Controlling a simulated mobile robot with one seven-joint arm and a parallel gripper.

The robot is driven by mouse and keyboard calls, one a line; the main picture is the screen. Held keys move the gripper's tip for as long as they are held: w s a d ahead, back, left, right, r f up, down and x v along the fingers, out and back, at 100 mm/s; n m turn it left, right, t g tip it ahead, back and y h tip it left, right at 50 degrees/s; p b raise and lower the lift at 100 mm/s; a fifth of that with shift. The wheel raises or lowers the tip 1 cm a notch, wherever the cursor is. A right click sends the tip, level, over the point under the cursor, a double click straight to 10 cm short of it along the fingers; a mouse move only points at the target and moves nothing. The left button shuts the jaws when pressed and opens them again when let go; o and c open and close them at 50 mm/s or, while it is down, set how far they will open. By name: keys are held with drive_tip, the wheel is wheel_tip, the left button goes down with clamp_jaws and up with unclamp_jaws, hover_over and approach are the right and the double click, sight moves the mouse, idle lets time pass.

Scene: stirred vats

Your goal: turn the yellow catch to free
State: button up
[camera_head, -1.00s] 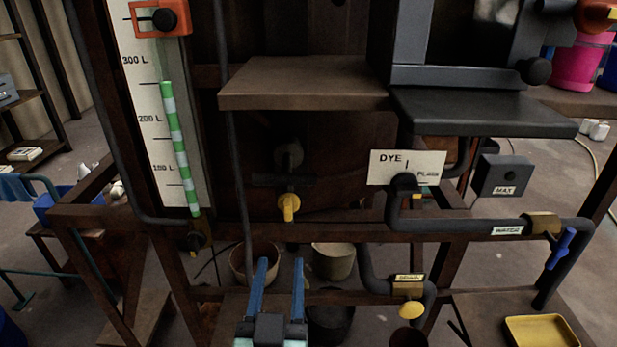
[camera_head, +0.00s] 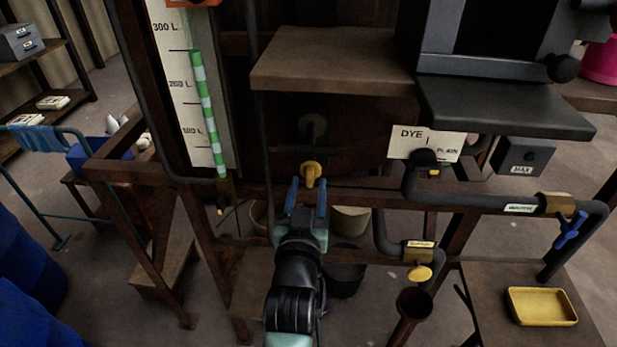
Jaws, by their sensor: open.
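The yellow catch (camera_head: 312,173) sits on a dark fitting under the brown shelf, at the middle of the head view. My gripper (camera_head: 307,188) is open, with its two blue fingers pointing up at the catch. One fingertip is to the left of the catch's lower end and the other to its right. I cannot tell whether either finger touches it or how far apart they are in depth. My wrist hides what lies below.
A brown shelf (camera_head: 335,78) juts out above the catch. A level gauge (camera_head: 207,115) stands left. A yellow tray (camera_head: 541,307) lies lower right.

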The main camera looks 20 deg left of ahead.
drive_tip(key=shift+w+a, duration=0.2)
drive_tip(key=shift+w, duration=0.45)
clamp_jaws()
